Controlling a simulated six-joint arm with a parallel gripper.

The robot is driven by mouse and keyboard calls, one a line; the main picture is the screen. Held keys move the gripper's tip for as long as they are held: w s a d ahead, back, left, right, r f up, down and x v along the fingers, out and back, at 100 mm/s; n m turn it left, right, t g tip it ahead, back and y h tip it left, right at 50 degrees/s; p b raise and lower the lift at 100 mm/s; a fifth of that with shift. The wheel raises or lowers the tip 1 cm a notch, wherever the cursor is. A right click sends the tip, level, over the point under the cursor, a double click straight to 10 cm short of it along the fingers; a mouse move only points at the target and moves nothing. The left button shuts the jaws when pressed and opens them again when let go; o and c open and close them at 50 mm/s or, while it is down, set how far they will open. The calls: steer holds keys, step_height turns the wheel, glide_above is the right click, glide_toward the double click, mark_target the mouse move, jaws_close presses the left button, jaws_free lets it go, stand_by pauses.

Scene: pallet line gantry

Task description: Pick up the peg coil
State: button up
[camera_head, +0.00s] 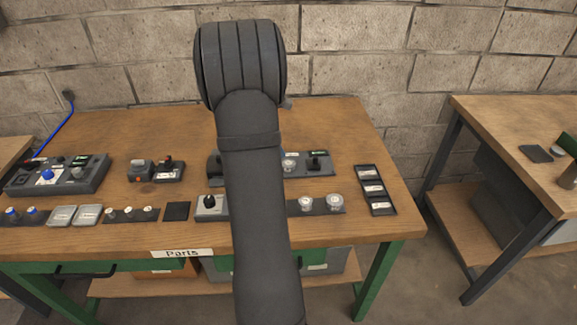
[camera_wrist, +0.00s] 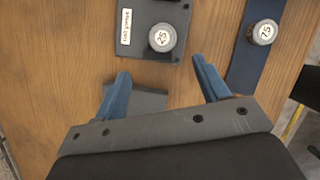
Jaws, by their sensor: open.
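I cannot tell for certain which part is the peg coil. In the wrist view, a short silver cylinder marked "25" (camera_wrist: 162,37) stands upright on a dark labelled panel (camera_wrist: 133,42). A similar cylinder marked "75" (camera_wrist: 264,31) stands on a dark blue strip (camera_wrist: 247,65) to the right. My gripper (camera_wrist: 162,85) is open and empty, its blue fingers apart and below the "25" cylinder in the picture. In the head view my arm hides the gripper and the middle of the bench.
A dark flat plate (camera_wrist: 150,101) lies between the fingers in the wrist view. On the wooden bench (camera_head: 345,130), a control box (camera_head: 85,178) and small parts stand left, and a dark three-slot tray (camera_head: 376,190) right. A block wall stands behind; the back right is clear.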

steer(key=x, duration=0.4)
steer(key=shift+d+f, duration=0.1)
steer(key=shift+f, duration=0.1)
steer(key=shift+s+d+x, duration=0.1)
steer(key=shift+d+x, duration=0.05)
steer(key=shift+x, duration=1.15)
steer(key=shift+s+d+x, duration=0.1)
steer(key=shift+d+x, duration=0.05)
steer(key=shift+x, duration=1.2)
steer(key=shift+r, duration=0.15)
steer(key=c, duration=1.2)
steer(key=shift+r, duration=0.1)
steer(key=shift+c, duration=0.2)
